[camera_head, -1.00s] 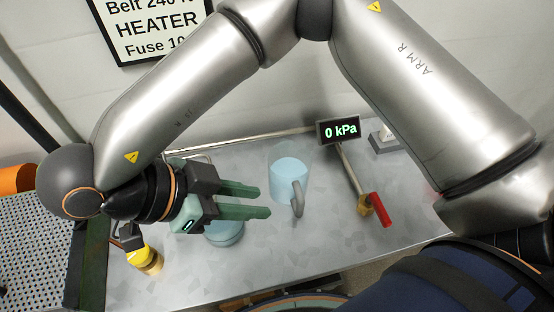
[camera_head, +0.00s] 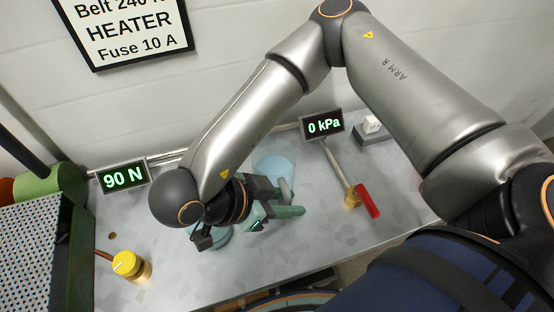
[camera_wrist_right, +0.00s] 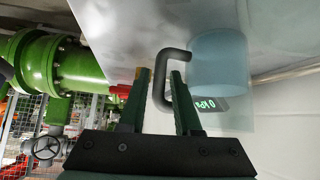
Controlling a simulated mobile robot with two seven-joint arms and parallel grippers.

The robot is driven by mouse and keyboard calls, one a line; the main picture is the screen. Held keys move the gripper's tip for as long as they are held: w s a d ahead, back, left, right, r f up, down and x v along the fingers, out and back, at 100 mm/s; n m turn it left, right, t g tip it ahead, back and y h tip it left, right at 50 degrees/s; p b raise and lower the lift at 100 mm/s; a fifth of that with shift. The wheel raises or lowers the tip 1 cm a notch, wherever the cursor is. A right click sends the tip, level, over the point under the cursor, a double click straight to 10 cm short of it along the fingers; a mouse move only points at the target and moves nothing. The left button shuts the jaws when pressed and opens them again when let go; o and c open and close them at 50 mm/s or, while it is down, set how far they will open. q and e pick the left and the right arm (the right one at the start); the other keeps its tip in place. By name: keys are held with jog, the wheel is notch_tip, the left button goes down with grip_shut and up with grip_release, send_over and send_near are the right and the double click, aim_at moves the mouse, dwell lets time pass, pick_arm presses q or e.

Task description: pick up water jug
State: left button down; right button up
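I cannot tell whether a finger touches the handle. My left gripper is not in view.
A red-handled valve (camera_head: 367,200) and a "0 kPa" display (camera_head: 322,125) stand to the right. A yellow-capped item (camera_head: 130,265) and a "90 N" display (camera_head: 123,176) are left. The front bench is clear.

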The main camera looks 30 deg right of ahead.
grip_shut()
dwell(1.4)
